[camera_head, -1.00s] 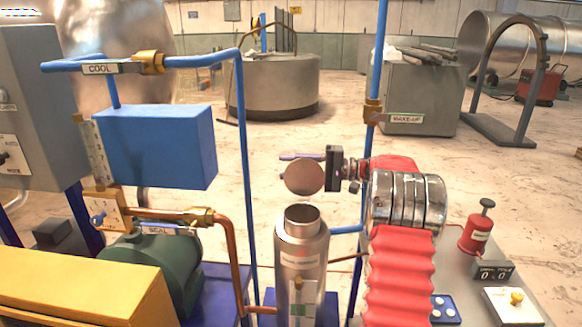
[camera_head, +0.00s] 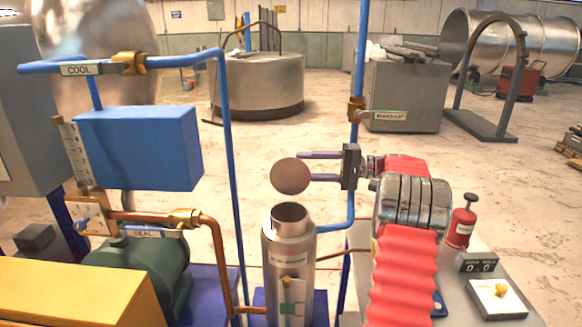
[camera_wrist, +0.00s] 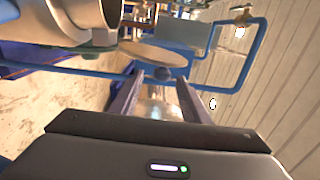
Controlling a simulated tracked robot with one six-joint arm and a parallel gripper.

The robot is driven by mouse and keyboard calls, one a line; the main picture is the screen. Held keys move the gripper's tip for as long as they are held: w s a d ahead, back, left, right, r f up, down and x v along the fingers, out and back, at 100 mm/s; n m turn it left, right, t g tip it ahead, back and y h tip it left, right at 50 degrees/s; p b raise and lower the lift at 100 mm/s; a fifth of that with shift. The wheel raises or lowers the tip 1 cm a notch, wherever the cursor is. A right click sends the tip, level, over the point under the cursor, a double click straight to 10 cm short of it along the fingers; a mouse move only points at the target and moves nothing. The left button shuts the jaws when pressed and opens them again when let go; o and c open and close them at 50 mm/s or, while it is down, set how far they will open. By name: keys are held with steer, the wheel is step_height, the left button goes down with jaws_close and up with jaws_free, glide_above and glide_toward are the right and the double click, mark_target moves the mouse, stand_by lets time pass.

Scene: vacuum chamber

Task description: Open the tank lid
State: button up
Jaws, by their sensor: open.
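The tank is a silver upright cylinder (camera_head: 288,250) in the lower middle of the head view, with its round mouth showing open. Its lid, a brownish round disc (camera_head: 290,176), stands tilted up above and behind the mouth. In the wrist view the lid (camera_wrist: 155,54) shows nearly edge-on beside the tank's rim (camera_wrist: 75,20). My gripper (camera_head: 305,167) is open, its two purple-grey fingers one above the other, just right of the lid. No hold on the lid is visible. In the wrist view the fingertips (camera_wrist: 158,76) are apart, near the lid's edge.
A blue pipe (camera_head: 228,170) rises left of the tank, and another (camera_head: 350,200) rises on the right near my arm. A blue box (camera_head: 140,145) and green motor (camera_head: 150,270) stand left. A red plunger device (camera_head: 461,225) stands right. Open floor lies behind.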

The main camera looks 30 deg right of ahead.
steer(key=v, duration=0.5)
stand_by(0.6)
